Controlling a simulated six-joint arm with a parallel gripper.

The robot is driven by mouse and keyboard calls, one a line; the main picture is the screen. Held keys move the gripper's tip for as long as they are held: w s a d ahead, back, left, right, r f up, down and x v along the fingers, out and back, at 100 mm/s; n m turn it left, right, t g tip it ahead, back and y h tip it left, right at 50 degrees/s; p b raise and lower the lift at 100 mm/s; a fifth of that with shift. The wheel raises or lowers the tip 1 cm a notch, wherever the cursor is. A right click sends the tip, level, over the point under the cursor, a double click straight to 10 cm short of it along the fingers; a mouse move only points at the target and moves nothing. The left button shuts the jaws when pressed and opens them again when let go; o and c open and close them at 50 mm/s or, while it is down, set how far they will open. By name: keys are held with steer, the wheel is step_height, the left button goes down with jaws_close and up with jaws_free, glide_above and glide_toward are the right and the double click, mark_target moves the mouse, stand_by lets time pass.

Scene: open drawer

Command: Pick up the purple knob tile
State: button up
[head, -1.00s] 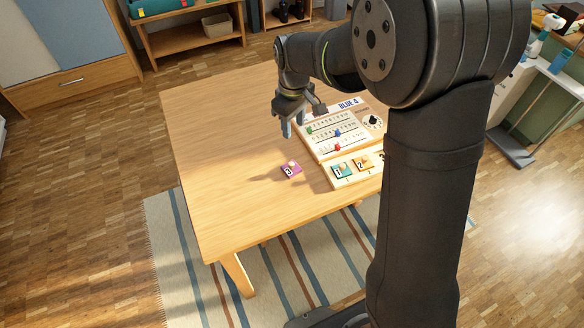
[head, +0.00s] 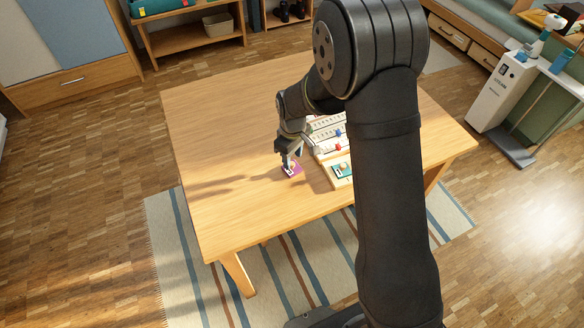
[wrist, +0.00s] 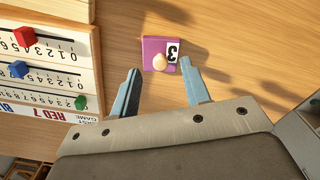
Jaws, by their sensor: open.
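The purple knob tile (wrist: 152,48) lies flat on the wooden table, with a pale round knob (wrist: 159,61) and a white label with a 3. In the head view the tile (head: 292,170) sits left of the wooden boards, partly covered by my gripper (head: 289,160). In the wrist view my gripper (wrist: 160,83) is open and empty. Its two blue-grey fingertips are apart, one to each side of the tile's near edge, and the knob lies just beyond the line between the tips. Whether a finger touches the tile or table I cannot tell.
A game board with number rows (wrist: 40,60) and red, blue and green sliders stands close to the left in the wrist view. A tray with a teal tile (head: 342,170) is right of my gripper in the head view. The table's left part (head: 220,200) is clear.

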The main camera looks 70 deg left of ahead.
mark_target(292, 164)
steer(key=shift+f, duration=1.5)
steer(key=shift+c, duration=0.4)
jaws_close()
steer(key=shift+r, duration=0.1)
